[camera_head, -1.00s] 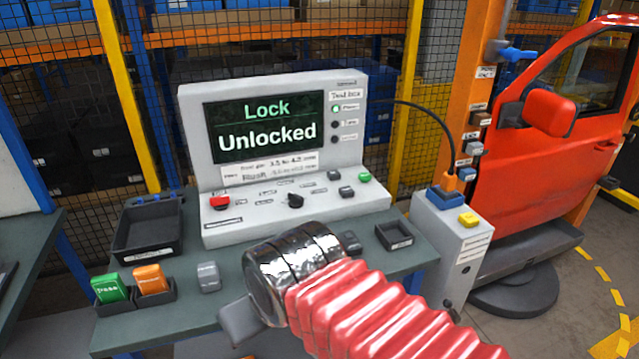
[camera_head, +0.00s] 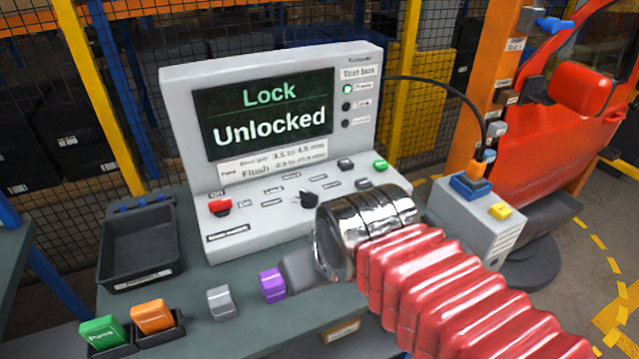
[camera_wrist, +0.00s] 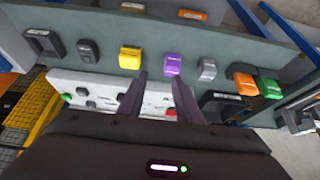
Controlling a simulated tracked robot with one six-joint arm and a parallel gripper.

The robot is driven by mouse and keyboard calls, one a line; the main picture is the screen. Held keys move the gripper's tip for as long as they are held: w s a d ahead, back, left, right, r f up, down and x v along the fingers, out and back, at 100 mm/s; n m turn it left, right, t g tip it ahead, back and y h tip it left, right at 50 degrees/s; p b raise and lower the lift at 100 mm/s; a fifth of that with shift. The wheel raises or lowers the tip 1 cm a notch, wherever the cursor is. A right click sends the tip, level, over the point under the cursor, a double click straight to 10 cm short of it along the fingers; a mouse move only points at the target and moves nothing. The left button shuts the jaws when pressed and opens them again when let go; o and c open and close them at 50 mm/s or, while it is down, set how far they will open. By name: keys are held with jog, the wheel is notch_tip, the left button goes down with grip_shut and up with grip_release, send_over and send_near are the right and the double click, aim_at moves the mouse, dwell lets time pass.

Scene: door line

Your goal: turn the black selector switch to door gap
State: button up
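The black selector switch (camera_head: 306,200) is a round knob on the sloped panel of the grey test box (camera_head: 270,206). The box screen (camera_head: 268,118) reads "Lock" and "Unlocked". The chrome wrist hides part of the panel's right front. In the wrist view, my gripper (camera_wrist: 161,92) has two dark fingers apart with nothing held between them. The panel (camera_wrist: 115,88) lies partly behind the fingers there, and I cannot make out the selector.
A red switch (camera_head: 220,206) and a green button (camera_head: 380,165) sit on the same panel. A purple block (camera_head: 272,285), grey block (camera_head: 220,302), orange block (camera_head: 153,316) and green block (camera_head: 104,331) stand along the bench front. A black tray (camera_head: 140,245) is left. A red car door (camera_head: 545,130) stands right.

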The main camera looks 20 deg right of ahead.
jog(key=shift+o, duration=0.4)
jog(key=w+d+r+n+g+y, duration=0.1)
jog(key=w+d+r+n, duration=0.15)
jog(key=w, duration=0.55)
jog(key=w+d+r+n, duration=0.15)
jog(key=w+d, duration=0.25)
jog(key=w, duration=0.4)
jog(key=n+y, duration=0.1)
jog(key=n, duration=0.1)
send_near(309, 193)
jog(key=w+v, duration=0.1)
jog(key=v, duration=0.4)
jog(key=shift+s+d+r+g, duration=0.15)
jog(key=shift+d+r+g, duration=0.1)
jog(key=shift+r+g, duration=0.05)
jog(key=shift+f, duration=0.1)
jog(key=x, duration=1.3)
jog(key=shift+a+f, duration=0.25)
jog(key=shift+f, duration=0.05)
jog(key=shift+c, duration=0.3)
